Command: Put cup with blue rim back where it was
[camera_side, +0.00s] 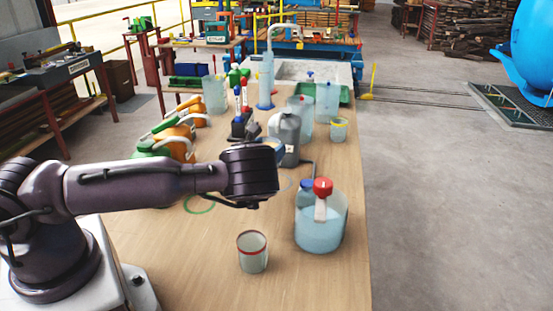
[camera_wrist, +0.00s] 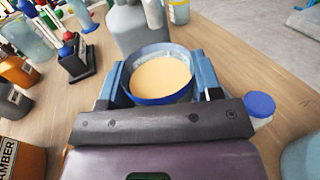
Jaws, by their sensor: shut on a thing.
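The cup with the blue rim (camera_wrist: 160,99) is between the two blue fingers of my gripper (camera_wrist: 162,78), which is shut on it. The cup looks upright and holds a tan, creamy content. In the side view my gripper (camera_side: 250,175) hides most of the cup; part of its blue rim (camera_side: 272,142) shows behind. I cannot tell how high the cup is above the table.
A red-rimmed cup (camera_side: 252,253) and a jug with a red cap (camera_side: 321,222) stand in front. A grey jug (camera_side: 287,135) is close behind my gripper, and a yellow-rimmed cup (camera_side: 339,130) stands behind right. Orange containers (camera_side: 178,140) line the left. The front right table is bare.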

